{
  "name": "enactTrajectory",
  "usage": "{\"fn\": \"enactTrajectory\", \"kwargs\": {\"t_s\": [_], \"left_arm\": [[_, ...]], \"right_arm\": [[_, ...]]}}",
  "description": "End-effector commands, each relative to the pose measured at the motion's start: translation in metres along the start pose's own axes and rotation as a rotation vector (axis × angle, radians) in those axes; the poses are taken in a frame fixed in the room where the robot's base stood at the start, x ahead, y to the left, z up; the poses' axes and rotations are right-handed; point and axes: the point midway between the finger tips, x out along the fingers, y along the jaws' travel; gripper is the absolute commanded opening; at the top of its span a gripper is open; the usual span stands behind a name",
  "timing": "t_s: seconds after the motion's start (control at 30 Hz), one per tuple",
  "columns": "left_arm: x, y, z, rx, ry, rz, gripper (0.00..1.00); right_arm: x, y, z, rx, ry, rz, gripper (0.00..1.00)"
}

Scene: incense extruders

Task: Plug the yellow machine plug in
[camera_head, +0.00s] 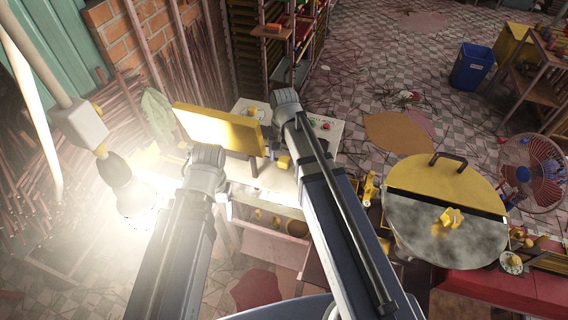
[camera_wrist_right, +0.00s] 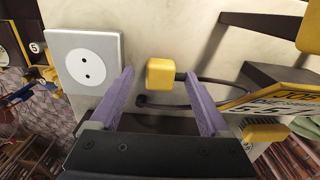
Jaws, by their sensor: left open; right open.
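The yellow plug (camera_wrist_right: 160,74) sits between the two purple fingers of my right gripper (camera_wrist_right: 160,76) in the right wrist view. The fingers are spread, with a visible gap on each side of the plug. A dark cable (camera_wrist_right: 212,80) runs right from the plug. A white square wall-type socket (camera_wrist_right: 85,68) with a round face and two holes is left of the plug. In the head view my right arm reaches over the table, and its fingers are hard to make out.
A yellow slanted panel (camera_head: 218,128) stands at the table's back. A bright lamp (camera_head: 135,195) glares at the left. A round drum with a yellow half-lid (camera_head: 430,180) and a fan (camera_head: 530,172) are at right. Another yellow block (camera_wrist_right: 265,132) lies right of the gripper.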

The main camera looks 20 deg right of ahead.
Motion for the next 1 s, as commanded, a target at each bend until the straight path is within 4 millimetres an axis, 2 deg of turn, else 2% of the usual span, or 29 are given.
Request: {"fn": "enactTrajectory", "kwargs": {"t_s": [0.1, 0.8, 1.0], "left_arm": [[-0.0002, 0.0000, 0.0000, 0.000, 0.000, 0.000, 0.72], [-0.0001, 0.0000, 0.0000, 0.000, 0.000, 0.000, 0.72], [-0.0001, 0.0000, 0.0000, 0.000, 0.000, 0.000, 0.72]], "right_arm": [[-0.0002, -0.0001, 0.0000, 0.000, 0.000, 0.000, 0.80], [-0.0001, -0.0001, 0.0001, 0.000, 0.000, 0.000, 0.01], [-0.0001, -0.0001, 0.0000, 0.000, 0.000, 0.000, 0.00]]}}
